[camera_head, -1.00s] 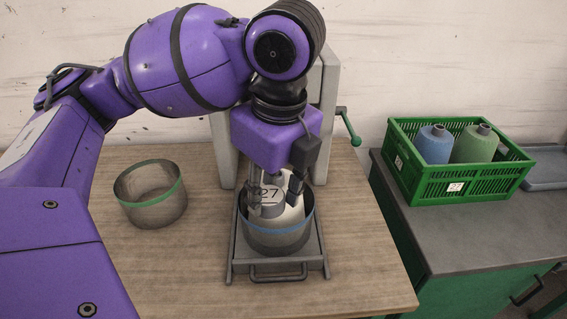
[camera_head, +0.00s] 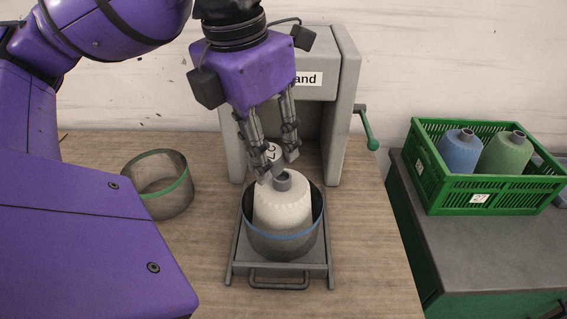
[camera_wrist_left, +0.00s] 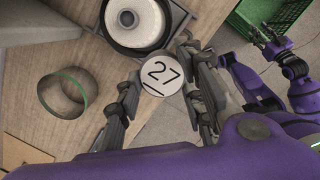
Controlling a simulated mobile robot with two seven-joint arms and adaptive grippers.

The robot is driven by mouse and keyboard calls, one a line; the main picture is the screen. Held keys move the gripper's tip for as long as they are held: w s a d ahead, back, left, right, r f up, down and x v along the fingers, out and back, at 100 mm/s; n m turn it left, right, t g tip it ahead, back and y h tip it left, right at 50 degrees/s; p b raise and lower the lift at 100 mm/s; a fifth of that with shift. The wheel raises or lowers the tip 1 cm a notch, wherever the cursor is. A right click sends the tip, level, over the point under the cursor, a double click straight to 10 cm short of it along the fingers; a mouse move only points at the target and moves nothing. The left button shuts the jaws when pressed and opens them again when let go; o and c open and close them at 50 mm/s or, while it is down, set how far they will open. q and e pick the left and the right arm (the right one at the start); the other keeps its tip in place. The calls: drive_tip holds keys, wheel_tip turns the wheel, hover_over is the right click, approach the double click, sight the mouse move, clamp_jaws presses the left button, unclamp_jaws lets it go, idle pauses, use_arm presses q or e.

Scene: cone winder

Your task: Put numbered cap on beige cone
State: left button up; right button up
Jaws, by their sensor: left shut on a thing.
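My left gripper (camera_head: 277,165) is shut on the round white cap marked 27 (camera_head: 268,153), which is tilted between the fingers. In the head view the cap shows just above and behind the tip of the beige cone (camera_head: 282,208). The cone stands upright, with a bare grey tube tip, inside a grey ring with a blue stripe (camera_head: 262,243). The left wrist view shows the cap (camera_wrist_left: 160,72) between the fingers, apart from the cone (camera_wrist_left: 138,22). My right gripper (camera_wrist_left: 263,35) is small at the upper right there; its fingers are unclear.
The ring stands on a grey tray with a handle (camera_head: 280,285), before a grey machine (camera_head: 345,110) with a green-handled crank (camera_head: 367,130). An empty green-striped ring (camera_head: 160,190) stands left. A green crate (camera_head: 470,200) with blue and green cones is at right.

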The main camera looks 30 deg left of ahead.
use_arm(q)
drive_tip(key=w+a+f, duration=0.1)
drive_tip(key=w+f, duration=0.1)
drive_tip(key=w+a+f+b, duration=0.1)
drive_tip(key=w+f, duration=0.1)
drive_tip(key=w, duration=0.1)
drive_tip(key=w+a+f, duration=0.1)
drive_tip(key=w+f, duration=0.1)
drive_tip(key=w, duration=0.1)
drive_tip(key=shift+f, duration=0.2)
drive_tip(key=shift+w+f, duration=0.15)
drive_tip(key=shift+f, duration=0.05)
drive_tip(key=f, duration=0.1)
drive_tip(key=w+f, duration=0.1)
drive_tip(key=f+b, duration=0.1)
drive_tip(key=shift+w+a+f, duration=0.15)
drive_tip(key=shift+a+f, duration=0.15)
drive_tip(key=shift+f, duration=0.5)
use_arm(e)
drive_tip(key=shift+d+f, duration=0.4)
drive_tip(key=shift+f, duration=0.45)
use_arm(q)
drive_tip(key=shift+f, duration=0.1)
use_arm(e)
drive_tip(key=shift+r, duration=0.1)
